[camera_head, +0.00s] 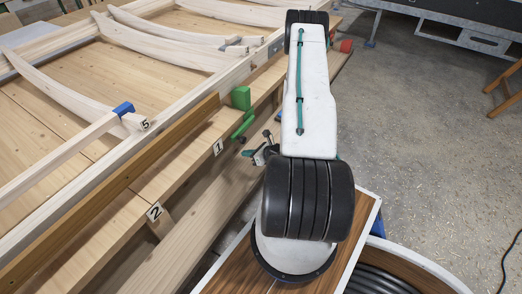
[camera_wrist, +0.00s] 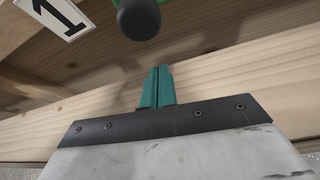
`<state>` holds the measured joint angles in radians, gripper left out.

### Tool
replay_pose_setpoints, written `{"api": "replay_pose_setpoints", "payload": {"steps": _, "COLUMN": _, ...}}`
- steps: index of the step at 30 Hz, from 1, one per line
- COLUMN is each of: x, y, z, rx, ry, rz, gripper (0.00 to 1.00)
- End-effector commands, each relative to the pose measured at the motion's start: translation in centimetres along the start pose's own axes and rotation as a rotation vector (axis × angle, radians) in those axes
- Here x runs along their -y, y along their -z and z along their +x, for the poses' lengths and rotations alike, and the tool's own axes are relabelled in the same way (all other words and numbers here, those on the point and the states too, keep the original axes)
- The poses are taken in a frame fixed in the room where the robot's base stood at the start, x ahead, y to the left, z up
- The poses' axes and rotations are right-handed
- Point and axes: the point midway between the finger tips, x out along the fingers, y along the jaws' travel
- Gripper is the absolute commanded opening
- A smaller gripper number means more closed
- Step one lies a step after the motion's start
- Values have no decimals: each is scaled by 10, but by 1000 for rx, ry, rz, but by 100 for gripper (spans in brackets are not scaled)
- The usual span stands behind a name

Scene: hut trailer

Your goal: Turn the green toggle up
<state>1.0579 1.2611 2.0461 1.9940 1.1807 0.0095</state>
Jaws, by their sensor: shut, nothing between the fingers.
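The green toggle (camera_head: 242,121) is on the side of the wooden frame, by the label "1". Its lever slants downward from a green block (camera_head: 240,97), with a dark knob at its lower end. In the wrist view the round black knob (camera_wrist: 138,18) shows at the top edge, with a sliver of green beside it. My gripper (camera_wrist: 157,78) has teal fingers pressed together, with nothing between them. In the wrist view they are just below the knob, in front of a pale beam. I cannot tell the exact gap.
The label "1" (camera_head: 218,147) and label "2" (camera_head: 155,211) sit along the frame's edge. A lengthwise wooden beam (camera_head: 195,238) runs below. A red part (camera_head: 346,46) is farther back. Open concrete floor (camera_head: 425,125) lies to the right.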

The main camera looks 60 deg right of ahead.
Motion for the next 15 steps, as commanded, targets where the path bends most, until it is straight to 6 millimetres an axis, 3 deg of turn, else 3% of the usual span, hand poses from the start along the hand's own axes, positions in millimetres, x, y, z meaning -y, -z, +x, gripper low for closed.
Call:
{"api": "replay_pose_setpoints", "payload": {"steps": 1, "x": 2, "y": -13, "z": -6, "rx": 4, "ry": 4, "rz": -5, "gripper": 0}}
{"api": "replay_pose_setpoints", "payload": {"steps": 6, "x": 1, "y": -30, "z": -13, "rx": 2, "ry": 2, "rz": -3, "gripper": 0}}
{"api": "replay_pose_setpoints", "payload": {"steps": 15, "x": 2, "y": -36, "z": -16, "rx": 2, "ry": 4, "rz": -1, "gripper": 0}}
